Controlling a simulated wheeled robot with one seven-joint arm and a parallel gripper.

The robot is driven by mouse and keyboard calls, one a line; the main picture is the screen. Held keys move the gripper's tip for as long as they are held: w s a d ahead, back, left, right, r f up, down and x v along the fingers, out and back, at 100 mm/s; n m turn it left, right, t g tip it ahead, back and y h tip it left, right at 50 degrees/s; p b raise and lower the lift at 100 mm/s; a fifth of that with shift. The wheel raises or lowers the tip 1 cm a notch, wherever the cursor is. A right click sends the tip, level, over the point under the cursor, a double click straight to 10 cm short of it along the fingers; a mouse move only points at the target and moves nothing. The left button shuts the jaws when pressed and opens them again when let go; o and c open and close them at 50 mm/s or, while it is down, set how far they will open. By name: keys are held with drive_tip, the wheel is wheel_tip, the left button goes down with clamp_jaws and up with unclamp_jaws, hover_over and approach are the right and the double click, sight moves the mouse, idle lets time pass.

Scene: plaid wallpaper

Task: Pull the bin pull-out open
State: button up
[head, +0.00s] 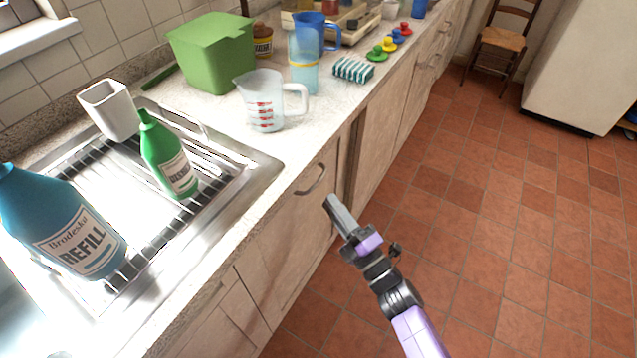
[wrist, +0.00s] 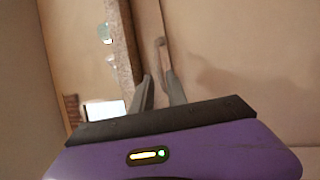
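The likely bin pull-out is a pale wooden front (head: 290,235) under the counter, right of the sink; it looks shut, flush with its neighbours. A dark arched handle (head: 312,181) sits near its top edge. My gripper (head: 331,206) is just right of and below this handle in the head view, with its fingers pointing toward the front. In the wrist view, my gripper's two fingers (wrist: 157,84) stand apart with nothing visible between them. The handle (wrist: 164,55) lies just beyond the fingertips there. I cannot tell whether they touch it.
The counter edge (wrist: 121,45) runs close beside the fingers. The tiled floor (head: 480,220) right of the cabinets is clear.

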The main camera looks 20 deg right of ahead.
sight(317, 182)
drive_tip(key=x, duration=0.7)
drive_tip(key=shift+p, duration=0.35)
clamp_jaws()
idle(1.1)
